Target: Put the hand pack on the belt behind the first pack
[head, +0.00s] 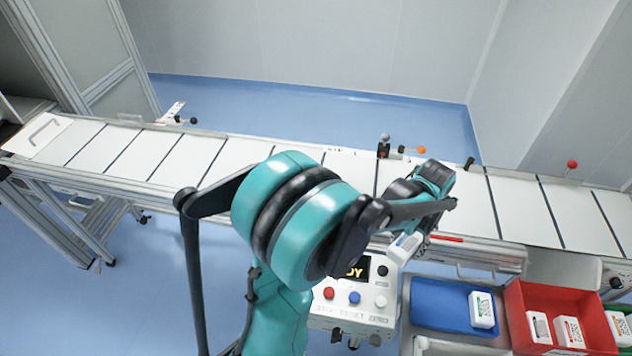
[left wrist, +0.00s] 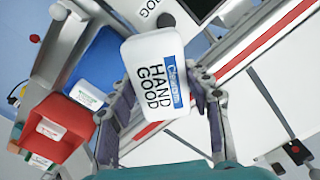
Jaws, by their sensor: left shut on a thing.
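My left gripper (head: 428,222) is shut on the hand pack (left wrist: 158,82), a white box with a blue stripe and the words HAND GOOD. In the left wrist view the gripper fingers (left wrist: 168,105) hold it from both sides. In the head view the pack (head: 404,246) shows small and tilted, partly covered by the gripper, near the belt's front edge above the control box. The belt (head: 340,168) is white with dark cross lines and runs across the head view. I see no pack on its visible part; my arm hides some of it. My right gripper is not in view.
A control box (head: 352,300) with buttons stands in front of the belt. A blue tray (head: 440,302) holds one white pack (head: 482,310). A red bin (head: 520,300) beside it holds white packs. Knobbed levers (head: 384,148) stand along the belt's far edge.

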